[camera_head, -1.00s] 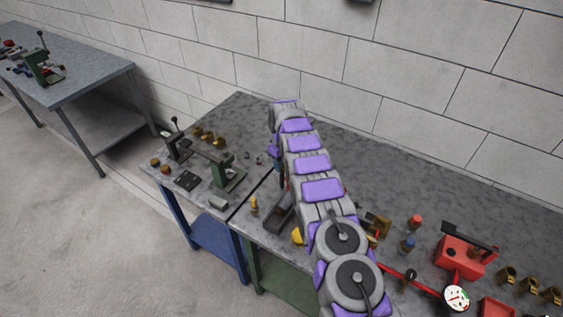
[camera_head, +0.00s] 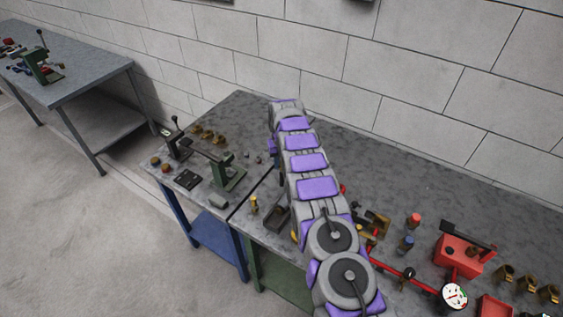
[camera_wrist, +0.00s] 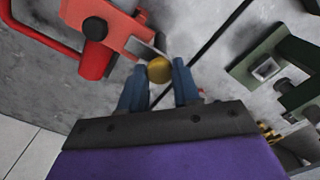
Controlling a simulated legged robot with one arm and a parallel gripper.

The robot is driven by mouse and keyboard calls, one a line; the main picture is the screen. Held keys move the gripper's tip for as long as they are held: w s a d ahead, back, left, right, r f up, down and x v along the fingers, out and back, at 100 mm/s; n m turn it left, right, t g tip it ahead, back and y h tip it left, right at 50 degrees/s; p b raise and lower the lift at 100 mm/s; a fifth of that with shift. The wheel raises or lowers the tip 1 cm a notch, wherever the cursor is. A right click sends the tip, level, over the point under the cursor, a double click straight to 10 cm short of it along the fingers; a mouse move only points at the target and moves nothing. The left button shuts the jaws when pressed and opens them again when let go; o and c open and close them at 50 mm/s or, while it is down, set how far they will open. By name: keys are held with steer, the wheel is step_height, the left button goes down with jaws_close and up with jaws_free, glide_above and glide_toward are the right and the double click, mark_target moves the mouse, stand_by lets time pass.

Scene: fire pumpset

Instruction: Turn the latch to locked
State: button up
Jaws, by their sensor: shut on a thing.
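In the wrist view, the two blue fingers of my gripper (camera_wrist: 158,84) are shut on a round yellow knob (camera_wrist: 159,69). The knob sits at the end of a grey metal bar beside a red body (camera_wrist: 105,22), which I take to be the latch. The rest of the knob's joint with the bar is partly hidden by the fingers. In the head view, my arm covers my gripper and most of the spot where it works.
A green metal device (camera_wrist: 285,62) stands to the right in the wrist view. In the head view, a red pump (camera_head: 459,255), a dial gauge (camera_head: 454,296) and brass fittings (camera_head: 505,273) lie right of my arm. A dark tray (camera_head: 277,216) is just left of it.

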steer(key=shift+w+r, duration=0.1)
steer(key=shift+r, duration=0.05)
steer(key=o, duration=1.1)
steer(key=shift+c, duration=0.2)
step_height(320, 180, up, 17)
steer(key=p, duration=0.8)
steer(key=shift+a, duration=0.15)
steer(key=shift+w, duration=0.1)
steer(key=shift+r, duration=0.1)
